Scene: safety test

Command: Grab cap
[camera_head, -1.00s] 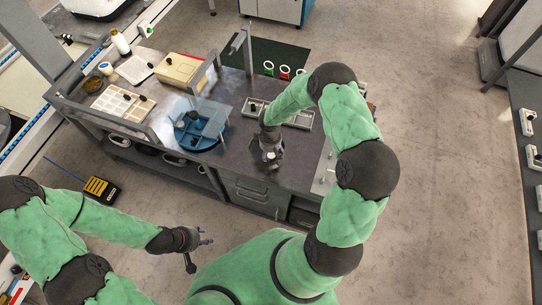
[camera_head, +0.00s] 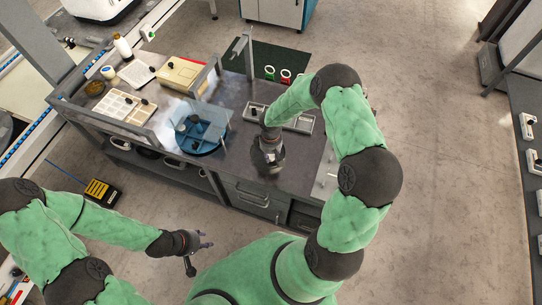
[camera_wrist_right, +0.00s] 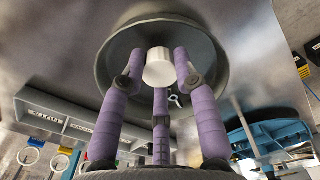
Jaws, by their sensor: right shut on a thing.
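A small white cylindrical cap (camera_wrist_right: 158,68) shows in the right wrist view. The purple fingers of my right gripper (camera_wrist_right: 160,75) are closed around it. A round dark grey dish (camera_wrist_right: 118,50) lies right behind the cap and fingertips; I cannot tell whether the cap touches it. In the head view my right gripper (camera_head: 270,165) is low over the dark workbench (camera_head: 235,165), and it hides the cap there. My left gripper (camera_head: 207,248) is off the bench's front left side, its fingers spread and empty.
A blue round holder with clear panels (camera_head: 203,140) stands left of my right gripper. A grey compartment tray (camera_head: 298,124) lies behind it to the right. White trays and a bottle (camera_head: 122,45) are further left. A yellow-and-black box (camera_head: 100,190) is on the floor.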

